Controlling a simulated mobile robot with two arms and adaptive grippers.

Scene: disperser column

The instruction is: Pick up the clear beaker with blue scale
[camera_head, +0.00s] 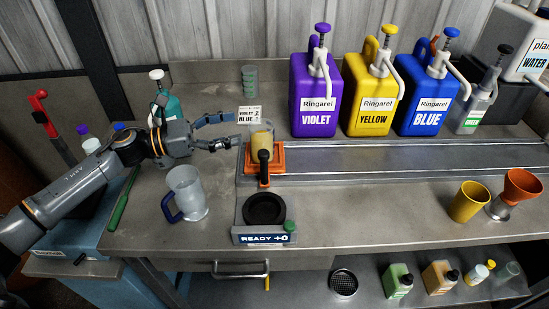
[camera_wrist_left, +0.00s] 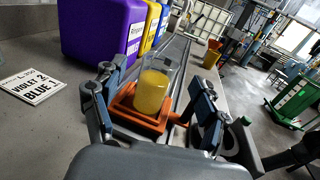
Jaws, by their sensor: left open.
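A clear beaker (camera_head: 262,140) with yellow contents stands upright on an orange carriage (camera_head: 282,160). It also shows in the wrist view (camera_wrist_left: 151,92), between and ahead of my fingers; its scale colour is too small to tell. My left gripper (camera_head: 240,130) is open and empty, its fingertips just left of the beaker; in the wrist view (camera_wrist_left: 160,78) one finger is on each side, with gaps visible. A small greenish clear beaker (camera_head: 249,78) stands at the back. My right gripper is not in view.
Violet (camera_head: 314,95), yellow (camera_head: 371,95) and blue (camera_head: 428,95) pump jugs line the back. A clear jug with a blue handle (camera_head: 188,190) stands below my left arm. A black round pad (camera_head: 265,208) is in front. The rail (camera_head: 400,158) rightward is clear.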

